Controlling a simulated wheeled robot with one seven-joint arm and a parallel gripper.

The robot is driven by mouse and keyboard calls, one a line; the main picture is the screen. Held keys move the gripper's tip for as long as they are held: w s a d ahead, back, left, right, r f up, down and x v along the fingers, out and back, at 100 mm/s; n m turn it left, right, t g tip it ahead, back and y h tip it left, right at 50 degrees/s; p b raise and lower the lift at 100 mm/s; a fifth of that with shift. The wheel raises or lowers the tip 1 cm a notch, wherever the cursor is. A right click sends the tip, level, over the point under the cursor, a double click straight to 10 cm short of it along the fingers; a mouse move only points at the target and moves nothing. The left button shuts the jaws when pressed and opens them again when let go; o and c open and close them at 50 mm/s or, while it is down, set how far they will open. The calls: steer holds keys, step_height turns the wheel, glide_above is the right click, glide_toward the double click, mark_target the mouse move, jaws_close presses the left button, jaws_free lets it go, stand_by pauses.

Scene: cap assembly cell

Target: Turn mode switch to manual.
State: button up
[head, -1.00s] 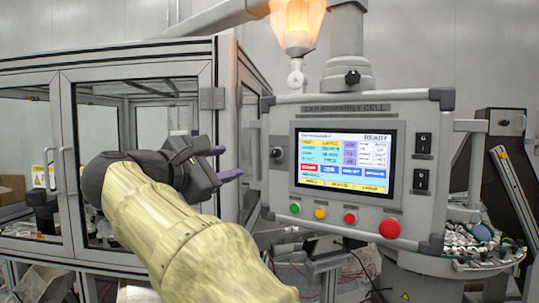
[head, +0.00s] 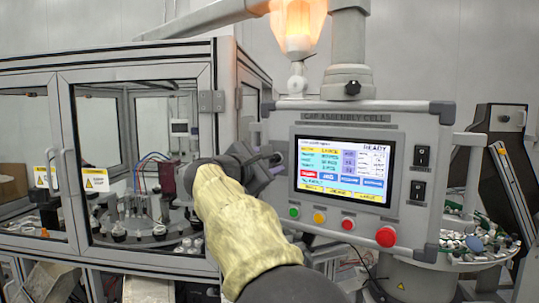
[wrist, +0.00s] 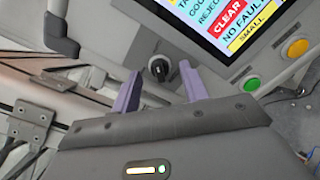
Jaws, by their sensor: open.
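The mode switch is a black rotary knob (wrist: 158,68) on the left side of the grey control panel (head: 345,113). In the wrist view it sits just beyond and between my two purple fingertips. My gripper (wrist: 161,84) is open, with one finger on each side of the knob's line and nothing held. I cannot tell whether the fingers touch the knob. In the head view my gripper (head: 271,166) is at the panel's left edge and partly hides the switch. The knob's exact setting is too small to read.
The panel's screen (head: 343,165) reads READY. Green, yellow and red buttons line its lower edge, with a larger red button (head: 387,236) at the lower right. The glass-walled machine enclosure (head: 140,65) stands close on the left.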

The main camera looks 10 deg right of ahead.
steer(key=shift+w+d, duration=0.1)
steer(key=shift+c, duration=0.4)
jaws_close()
